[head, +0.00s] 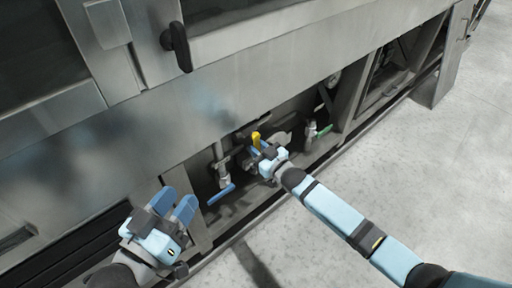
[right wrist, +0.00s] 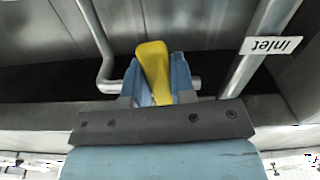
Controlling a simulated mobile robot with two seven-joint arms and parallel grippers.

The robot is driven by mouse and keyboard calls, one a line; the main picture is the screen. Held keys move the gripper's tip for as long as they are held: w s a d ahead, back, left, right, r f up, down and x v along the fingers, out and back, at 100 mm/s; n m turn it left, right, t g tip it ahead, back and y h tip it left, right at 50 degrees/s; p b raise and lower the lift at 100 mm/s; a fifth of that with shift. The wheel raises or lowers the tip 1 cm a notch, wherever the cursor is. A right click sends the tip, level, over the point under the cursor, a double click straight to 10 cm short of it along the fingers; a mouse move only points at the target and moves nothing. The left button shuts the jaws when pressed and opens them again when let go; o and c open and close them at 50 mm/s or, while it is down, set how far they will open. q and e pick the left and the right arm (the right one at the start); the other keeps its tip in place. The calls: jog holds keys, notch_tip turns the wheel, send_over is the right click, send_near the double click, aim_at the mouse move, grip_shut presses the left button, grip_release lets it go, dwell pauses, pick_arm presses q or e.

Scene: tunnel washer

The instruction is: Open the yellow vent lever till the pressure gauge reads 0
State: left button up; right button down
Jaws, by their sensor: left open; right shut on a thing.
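The yellow vent lever (head: 256,138) is in the open recess low in the machine's side. In the right wrist view the lever (right wrist: 153,65) stands slightly tilted between the blue fingers of my right gripper (right wrist: 158,82). That gripper (head: 261,151) is shut on it. A small round dial (head: 333,79) shows dimly in the recess, up and to the right; it may be the pressure gauge, but its reading is too small to tell. My left gripper (head: 178,203) is open and empty, in front of the machine, left of the recess.
A blue lever (head: 221,194) is on a pipe left of my right gripper. A green lever (head: 324,131) is to its right. The grey floor (head: 440,170) at the right is clear.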

jog(key=shift+w+d+r+n+p, duration=0.1)
jog(key=shift+w+d+n+p, duration=0.15)
jog(key=shift+n, duration=0.35)
jog(key=shift+w+d+r+n+p, duration=0.1)
jog(key=shift+d+n+p, duration=0.1)
jog(key=shift+n+p, duration=0.3)
pick_arm(q)
jog(key=shift+n+t, duration=0.3)
jog(key=shift+t, duration=0.4)
jog(key=r, duration=0.2)
jog(key=r+p, duration=0.1)
jog(key=r, duration=0.1)
jog(key=shift+s+a, duration=0.15)
jog(key=shift+s, duration=0.05)
pick_arm(e)
jog(key=n, duration=0.1)
jog(key=d+n, duration=0.1)
jog(key=n, duration=0.1)
jog(key=shift+w+d+r+n, duration=0.15)
jog(key=shift+w+r+n, duration=0.15)
jog(key=shift+w, duration=0.1)
pick_arm(q)
jog(key=shift+r, duration=0.15)
pick_arm(e)
jog(key=c, duration=1)
grip_release()
jog(key=shift+o, duration=0.2)
